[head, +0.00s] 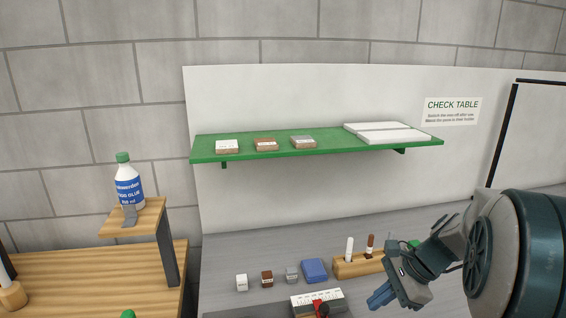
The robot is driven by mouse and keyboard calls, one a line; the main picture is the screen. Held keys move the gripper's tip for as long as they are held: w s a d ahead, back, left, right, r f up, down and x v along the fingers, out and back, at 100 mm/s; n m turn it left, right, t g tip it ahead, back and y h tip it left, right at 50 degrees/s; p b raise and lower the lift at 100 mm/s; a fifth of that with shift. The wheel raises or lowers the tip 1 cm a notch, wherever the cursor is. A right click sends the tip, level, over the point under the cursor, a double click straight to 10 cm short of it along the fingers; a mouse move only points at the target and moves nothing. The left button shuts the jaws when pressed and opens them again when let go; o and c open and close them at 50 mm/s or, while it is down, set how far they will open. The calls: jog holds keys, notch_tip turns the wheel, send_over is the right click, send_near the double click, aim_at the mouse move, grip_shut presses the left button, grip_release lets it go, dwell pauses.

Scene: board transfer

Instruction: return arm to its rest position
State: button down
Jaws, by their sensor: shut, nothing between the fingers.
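My gripper (381,299) is at the lower right, at the end of my dark teal and grey arm. Its blue fingers point down and to the left over the grey table (225,262). The fingers look closed together, and no object shows in them. The arm hides the right part of the table and part of a wooden holder (350,270) behind the gripper.
A green shelf (335,146) on the white panel carries small blocks and white slabs. Small blocks, a blue box (314,269) and a scale-marked device (316,299) stand left of the gripper. A glue bottle (129,185) stands on a wooden stand at left.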

jog(key=s+a+r+n+t+h, duration=0.1)
jog(key=s+a+n+h, duration=0.2)
jog(key=s+n, duration=0.3)
jog(key=s+a+r+n+t+h, duration=0.1)
jog(key=s+a+r+n+h, duration=0.1)
jog(key=s+n, duration=0.5)
jog(key=a+n+h, duration=0.1)
jog(key=n, duration=0.3)
jog(key=shift+a, duration=0.3)
